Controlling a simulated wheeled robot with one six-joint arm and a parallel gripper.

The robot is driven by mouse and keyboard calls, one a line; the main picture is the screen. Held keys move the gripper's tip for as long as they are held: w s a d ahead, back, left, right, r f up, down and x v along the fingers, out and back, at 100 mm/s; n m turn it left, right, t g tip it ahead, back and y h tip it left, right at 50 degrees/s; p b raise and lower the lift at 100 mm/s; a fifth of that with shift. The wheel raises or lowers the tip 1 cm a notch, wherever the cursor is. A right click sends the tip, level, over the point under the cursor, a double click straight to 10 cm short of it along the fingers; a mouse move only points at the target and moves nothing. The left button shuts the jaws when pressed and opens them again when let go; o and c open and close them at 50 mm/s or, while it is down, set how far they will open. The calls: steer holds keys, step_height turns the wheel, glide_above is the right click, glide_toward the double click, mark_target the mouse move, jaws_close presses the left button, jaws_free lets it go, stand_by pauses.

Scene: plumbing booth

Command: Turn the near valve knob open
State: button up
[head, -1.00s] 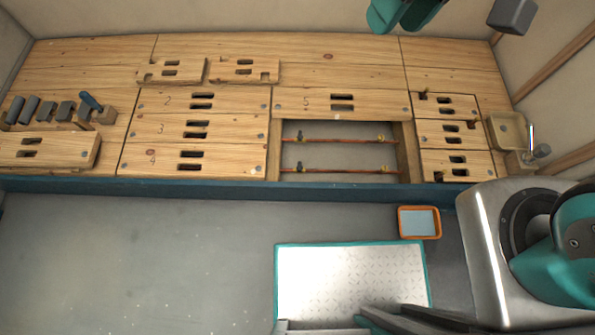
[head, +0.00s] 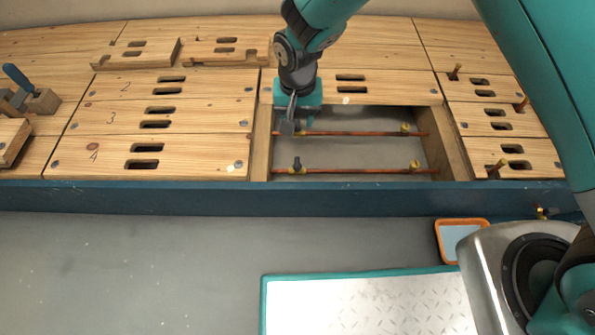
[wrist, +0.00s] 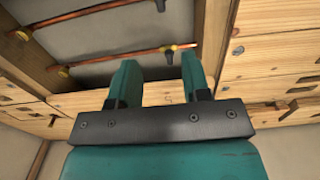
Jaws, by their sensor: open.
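The near valve knob (head: 297,163) is a small dark knob at the left end of the near copper pipe (head: 350,171), in an open bay. It also shows at the top edge of the wrist view (wrist: 160,5). The far copper pipe (head: 355,134) runs parallel behind it; its dark knob (wrist: 168,49) shows in the wrist view. My gripper (wrist: 160,60) is open and empty, its two teal fingers apart. In the head view it hangs above the bay's far left corner, behind the near knob and not touching it. Its fingertips are unclear there.
Yellow fittings (head: 414,166) sit on the pipes' right ends. Wooden side walls (head: 260,145) bound the bay, with slotted boards (head: 195,150) on both sides. The blue bench edge (head: 150,197) runs in front. An orange-rimmed tray (head: 441,243) lies on the floor at right.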

mark_target(297, 162)
step_height(297, 162, down, 18)
steer(key=b, duration=0.9)
steer(key=shift+f, duration=0.1)
jaws_close()
